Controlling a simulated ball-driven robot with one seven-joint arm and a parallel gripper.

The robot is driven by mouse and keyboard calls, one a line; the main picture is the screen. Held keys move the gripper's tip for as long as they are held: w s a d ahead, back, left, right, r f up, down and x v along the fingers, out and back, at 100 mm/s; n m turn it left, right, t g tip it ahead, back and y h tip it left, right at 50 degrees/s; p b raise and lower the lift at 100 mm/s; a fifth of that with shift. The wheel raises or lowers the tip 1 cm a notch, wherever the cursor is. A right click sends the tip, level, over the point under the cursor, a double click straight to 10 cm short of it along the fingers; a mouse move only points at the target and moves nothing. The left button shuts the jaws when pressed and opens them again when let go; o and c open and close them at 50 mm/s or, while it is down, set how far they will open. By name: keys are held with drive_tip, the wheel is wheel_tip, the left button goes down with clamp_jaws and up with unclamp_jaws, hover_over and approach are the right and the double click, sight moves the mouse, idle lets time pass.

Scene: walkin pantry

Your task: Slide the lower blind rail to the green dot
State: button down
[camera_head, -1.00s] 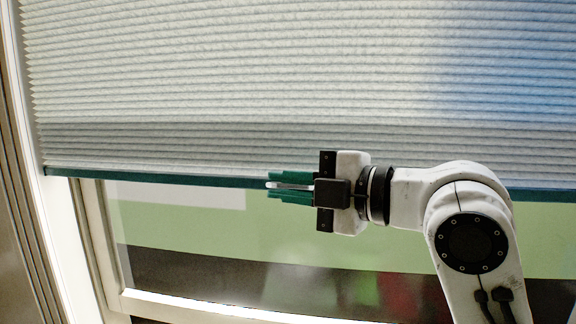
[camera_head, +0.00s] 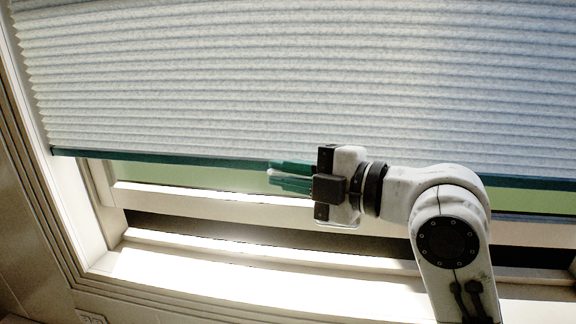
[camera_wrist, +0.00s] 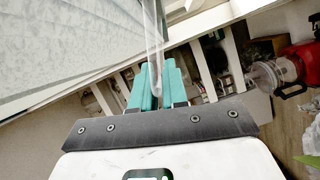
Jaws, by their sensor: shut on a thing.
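The lower blind rail (camera_head: 160,158) is a dark green bar along the bottom of the pale pleated blind (camera_head: 280,80). It hangs just above the lower window frame, with a narrow strip of glass showing below it. My gripper (camera_head: 288,176) is at the rail with its green fingers shut on a thin pale piece at the rail. In the wrist view my gripper (camera_wrist: 155,88) has this translucent strip (camera_wrist: 153,35) between its fingers. My arm hides part of the rail to the right. I cannot make out a green dot in either view.
The white lower window frame (camera_head: 190,204) and a bright sill (camera_head: 200,270) lie below the rail. A side jamb (camera_head: 75,205) stands at the left. The wrist view shows a red appliance (camera_wrist: 301,64) with a clear jar, and cluttered shelves.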

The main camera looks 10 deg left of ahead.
drive_tip(key=shift+f, duration=0.35)
drive_tip(key=c, duration=1.3)
unclamp_jaws()
drive_tip(key=shift+o, duration=0.2)
drive_tip(key=p+v, duration=0.1)
drive_tip(key=v, duration=1)
drive_tip(key=shift+r, duration=0.1)
